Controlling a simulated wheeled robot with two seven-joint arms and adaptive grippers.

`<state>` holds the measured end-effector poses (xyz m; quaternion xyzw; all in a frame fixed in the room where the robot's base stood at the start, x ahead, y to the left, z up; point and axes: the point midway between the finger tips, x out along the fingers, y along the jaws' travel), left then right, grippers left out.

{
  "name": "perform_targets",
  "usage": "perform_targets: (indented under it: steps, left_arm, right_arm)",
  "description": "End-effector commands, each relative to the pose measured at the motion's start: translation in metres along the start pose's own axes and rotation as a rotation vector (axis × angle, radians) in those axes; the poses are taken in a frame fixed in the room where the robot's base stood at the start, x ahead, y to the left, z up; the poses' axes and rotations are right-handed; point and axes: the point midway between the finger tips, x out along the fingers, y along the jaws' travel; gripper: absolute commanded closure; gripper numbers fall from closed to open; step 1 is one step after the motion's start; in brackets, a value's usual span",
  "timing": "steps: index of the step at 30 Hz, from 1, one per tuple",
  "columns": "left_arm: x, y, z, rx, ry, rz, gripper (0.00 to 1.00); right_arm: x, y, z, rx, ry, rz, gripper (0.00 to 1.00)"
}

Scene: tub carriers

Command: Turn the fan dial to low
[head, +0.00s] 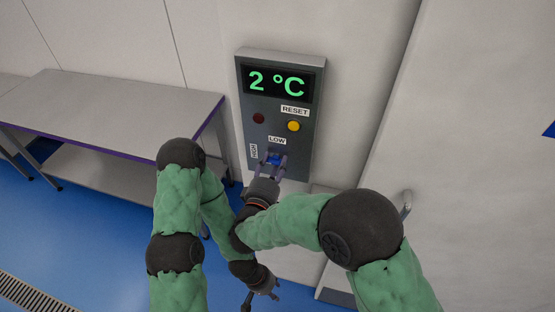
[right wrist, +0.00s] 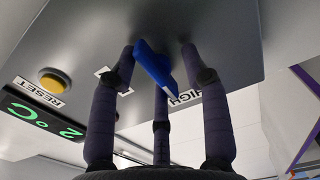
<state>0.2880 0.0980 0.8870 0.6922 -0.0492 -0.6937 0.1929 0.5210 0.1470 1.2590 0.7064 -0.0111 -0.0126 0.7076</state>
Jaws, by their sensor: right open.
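A grey wall panel (head: 303,140) carries a blue fan dial (head: 273,158) near its bottom. A LOW label (head: 277,140) is above the dial and a HIGH label (head: 254,151) is to its left. In the right wrist view the blue dial (right wrist: 153,65) is a slanted bar with one end beside the HIGH label (right wrist: 185,97). My right gripper (head: 271,165) is open at the panel, its fingers (right wrist: 158,62) around the dial; I cannot tell whether they touch it. My left gripper (head: 261,296) hangs low, away from the panel, empty, its fingers apart.
The panel has a green 2 °C display (head: 277,83), a yellow RESET button (head: 294,126) and a dark red light (head: 258,118). A grey table (head: 110,100) stands on the left. A pale door-like surface with a handle (head: 406,203) is on the right.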

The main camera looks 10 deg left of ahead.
Motion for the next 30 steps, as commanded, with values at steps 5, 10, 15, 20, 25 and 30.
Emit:
perform_targets:
  steps: [5,10,15,20,25,30]
  left_arm:
    - [-0.0001,0.0,0.0004,0.0,-0.001,0.0,0.6]
    - [-0.0001,0.0,0.0003,0.0,-0.001,0.0,0.6]
    - [0.0,0.0,0.0003,0.0,0.0,0.0,0.6]
    - [0.0002,-0.0001,0.0002,0.0,0.0,0.0,0.6]
    - [0.0017,-0.0006,0.0001,0.0,0.0,0.0,0.6]
    - [0.0049,-0.0018,0.0,0.0,0.0,0.0,0.6]
  right_arm:
    - [-0.0003,0.0002,-0.0003,0.0,0.0,0.0,0.53]
    - [-0.0002,0.0002,-0.0002,0.0,0.0,0.0,0.76]
    - [-0.0003,-0.0004,0.0,0.0,0.0,-0.001,1.0]
    - [-0.0004,-0.0013,0.0002,0.003,0.0,-0.002,1.0]
    - [-0.0005,-0.0024,0.0004,0.037,0.0,-0.004,1.0]
    - [-0.0004,-0.0034,0.0004,0.123,-0.002,-0.005,1.0]
